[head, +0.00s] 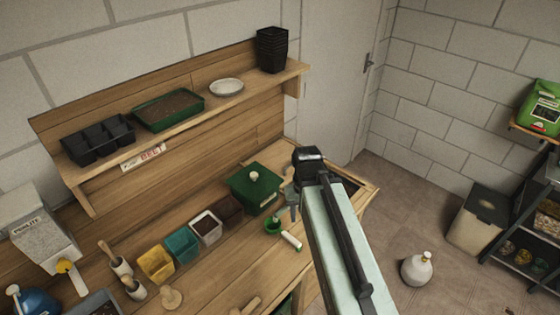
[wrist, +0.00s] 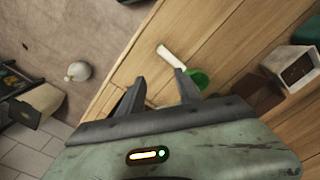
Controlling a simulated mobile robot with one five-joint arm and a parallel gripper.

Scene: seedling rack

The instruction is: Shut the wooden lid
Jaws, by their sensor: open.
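My gripper (head: 292,203) is over the right end of the wooden bench. In the wrist view its two fingers (wrist: 158,78) stand apart with nothing between them. A wood-framed dark opening (head: 351,187) shows at the bench's right end, partly behind my arm. I cannot make out a separate wooden lid; my arm and gripper may hide it. In the wrist view bench planks (wrist: 205,42) lie beyond the fingers.
A green box with a knobbed lid (head: 256,188) stands left of my gripper. Several coloured pots, including a teal one (head: 182,245), stand further left. A white jug (head: 417,268) is on the floor.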

